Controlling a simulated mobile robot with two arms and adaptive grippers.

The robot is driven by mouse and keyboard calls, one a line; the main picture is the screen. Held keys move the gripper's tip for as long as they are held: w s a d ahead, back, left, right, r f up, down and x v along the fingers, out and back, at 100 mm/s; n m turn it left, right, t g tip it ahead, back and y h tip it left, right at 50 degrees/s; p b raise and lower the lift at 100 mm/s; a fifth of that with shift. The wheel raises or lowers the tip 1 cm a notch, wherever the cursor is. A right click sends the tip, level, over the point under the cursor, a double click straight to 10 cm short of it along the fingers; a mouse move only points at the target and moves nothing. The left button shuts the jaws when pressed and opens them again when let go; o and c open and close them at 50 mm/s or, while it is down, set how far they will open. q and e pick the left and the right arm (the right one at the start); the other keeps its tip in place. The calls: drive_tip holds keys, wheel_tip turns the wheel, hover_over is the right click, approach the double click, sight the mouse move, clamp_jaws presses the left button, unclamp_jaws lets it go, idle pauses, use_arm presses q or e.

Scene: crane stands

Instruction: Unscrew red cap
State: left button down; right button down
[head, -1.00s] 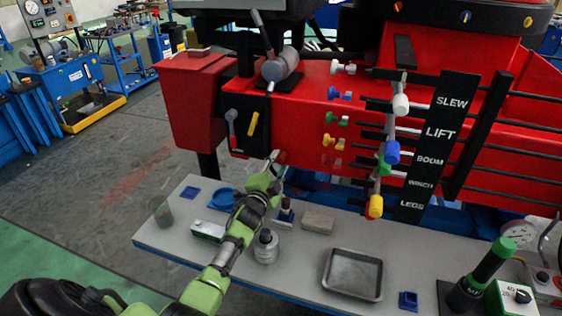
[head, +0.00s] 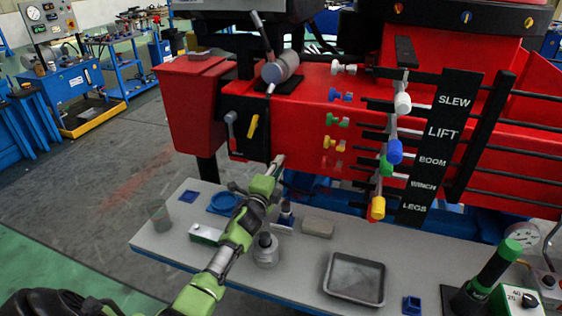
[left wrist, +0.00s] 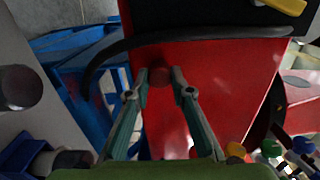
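The red cap (left wrist: 160,76) is a small round dark-red piece in front of the red machine wall, low in contrast against it. My left gripper (left wrist: 160,73) has one fingertip at each side of the cap, seemingly touching it. In the head view my left gripper (head: 277,163) reaches to the lower edge of the red machine (head: 300,120), below the black panel with a yellow lever. The cap cannot be made out there. My right gripper is not in view.
The grey bench (head: 205,265) below the arm carries a bottle (head: 266,250), a blue dish (head: 222,203), a sponge-like block (head: 317,228) and a metal tray (head: 354,278). Coloured lever knobs (head: 394,151) stand to the right. A dark hose (left wrist: 180,37) crosses above the gripper.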

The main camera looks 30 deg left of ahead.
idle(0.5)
use_arm(q)
drive_tip(key=shift+n+p, duration=0.55)
drive_tip(key=shift+n, duration=2.15)
drive_tip(key=s+n+p, duration=0.1)
drive_tip(key=s+n, duration=0.1)
drive_tip(key=s+d+n+p, duration=0.1)
drive_tip(key=s+p, duration=0.1)
drive_tip(key=shift+s+n+p, duration=0.1)
drive_tip(key=shift+n+p, duration=0.2)
drive_tip(key=shift+n, duration=0.1)
